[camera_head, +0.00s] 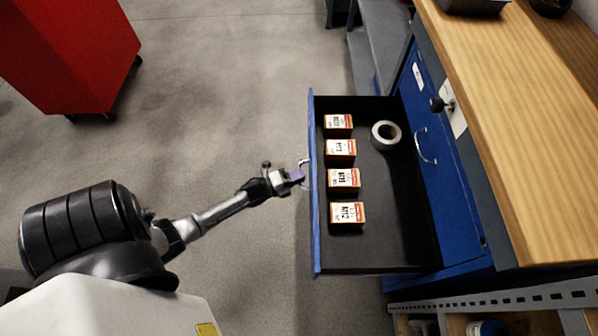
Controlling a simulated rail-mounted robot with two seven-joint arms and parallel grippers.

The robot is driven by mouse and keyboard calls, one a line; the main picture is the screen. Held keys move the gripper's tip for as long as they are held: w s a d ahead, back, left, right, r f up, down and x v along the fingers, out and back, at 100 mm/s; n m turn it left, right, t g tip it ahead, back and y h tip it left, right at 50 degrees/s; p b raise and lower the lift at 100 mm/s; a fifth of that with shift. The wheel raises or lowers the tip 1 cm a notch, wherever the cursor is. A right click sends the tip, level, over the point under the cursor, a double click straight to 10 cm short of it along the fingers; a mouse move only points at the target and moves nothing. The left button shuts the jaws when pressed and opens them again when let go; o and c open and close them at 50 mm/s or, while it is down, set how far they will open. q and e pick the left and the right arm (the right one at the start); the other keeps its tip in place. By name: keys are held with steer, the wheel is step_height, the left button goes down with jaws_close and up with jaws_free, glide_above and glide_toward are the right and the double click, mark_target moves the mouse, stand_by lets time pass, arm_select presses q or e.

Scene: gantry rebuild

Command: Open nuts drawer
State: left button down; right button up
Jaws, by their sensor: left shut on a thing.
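The nuts drawer (390,240) stands pulled out from the blue cabinet, with its dark inside in full view. My left gripper (299,176) is at the outer side of the drawer front and is shut on the drawer's handle (304,163). The gripper covers part of the handle. My right gripper is not in view.
A wooden worktop (510,110) runs above the cabinet on the right. A closed blue drawer front with a handle (426,147) shows behind the open drawer. A red cabinet (70,50) stands at upper left. The grey floor between is clear.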

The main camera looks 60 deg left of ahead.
arm_select(q)
steer(key=shift+s+a, duration=0.25)
steer(key=shift+s, duration=0.2)
steer(key=c, duration=1.2)
jaws_free()
steer(key=s+p, duration=0.1)
steer(key=s, duration=0.3)
steer(key=s+a+p, duration=0.1)
steer(key=s, duration=0.4)
steer(key=s+a+p, duration=0.1)
steer(key=s, duration=0.3)
steer(key=shift+s+a+f, duration=0.15)
steer(key=shift+s+a, duration=0.1)
steer(key=shift+s, duration=0.05)
